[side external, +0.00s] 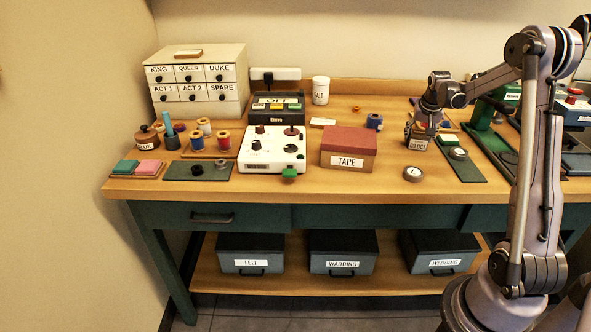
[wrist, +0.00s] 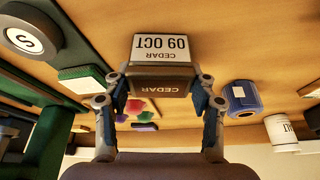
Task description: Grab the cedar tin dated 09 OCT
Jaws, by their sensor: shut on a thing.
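The cedar tin (wrist: 161,48) shows upside down in the wrist view, with a white label reading CEDAR and 09 OCT and a dark lid also marked CEDAR. My gripper (wrist: 160,84) has one finger on each side of it and is shut on it. In the side external view my gripper (side external: 421,126) points down over the small tin (side external: 417,144), right of the TAPE box. The tin is at or just above the table; I cannot tell if it touches.
The TAPE box (side external: 348,153) with a red lid stands to the left. A round labelled disc (side external: 412,174) lies in front of the tin. A green mat (side external: 471,169) with another disc (side external: 458,153) is close on the right.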

